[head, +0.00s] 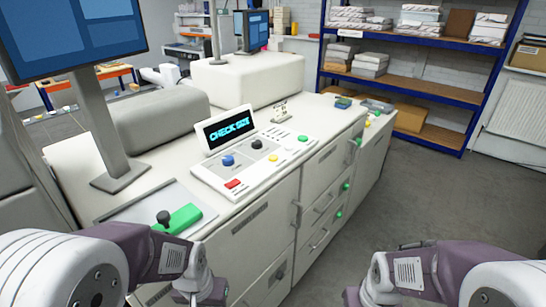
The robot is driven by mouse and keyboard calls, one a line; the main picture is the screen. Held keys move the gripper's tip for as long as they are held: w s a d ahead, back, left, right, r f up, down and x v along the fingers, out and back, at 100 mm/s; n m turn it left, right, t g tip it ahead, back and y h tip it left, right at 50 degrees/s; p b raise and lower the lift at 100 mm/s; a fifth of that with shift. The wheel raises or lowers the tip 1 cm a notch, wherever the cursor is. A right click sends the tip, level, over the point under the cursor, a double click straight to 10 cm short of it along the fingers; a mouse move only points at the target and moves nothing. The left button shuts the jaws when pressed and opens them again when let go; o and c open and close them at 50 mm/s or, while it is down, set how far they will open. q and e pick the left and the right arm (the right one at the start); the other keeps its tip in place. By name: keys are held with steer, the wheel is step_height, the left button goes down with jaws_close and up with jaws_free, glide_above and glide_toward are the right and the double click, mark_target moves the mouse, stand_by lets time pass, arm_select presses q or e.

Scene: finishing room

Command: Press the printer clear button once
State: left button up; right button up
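The printer's control panel (256,163) is a white sloped console on top of the long machine, in the middle of the head view. I cannot read which one is marked clear. My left gripper (205,292) is at the bottom edge, below and nearer than the panel, touching nothing visible. My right gripper (353,297) is low at the bottom, right of the cabinets. Fingers of both are cut off or unclear.
A green-handled lever plate (178,218) lies on the near counter, beside the monitor stand (119,178). The cabinet fronts (265,235) have protruding handles. Blue shelving (408,85) with paper and boxes stands behind. Grey floor (430,195) at the right is clear.

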arm_select(q)
jaws_close()
stand_by(1.5)
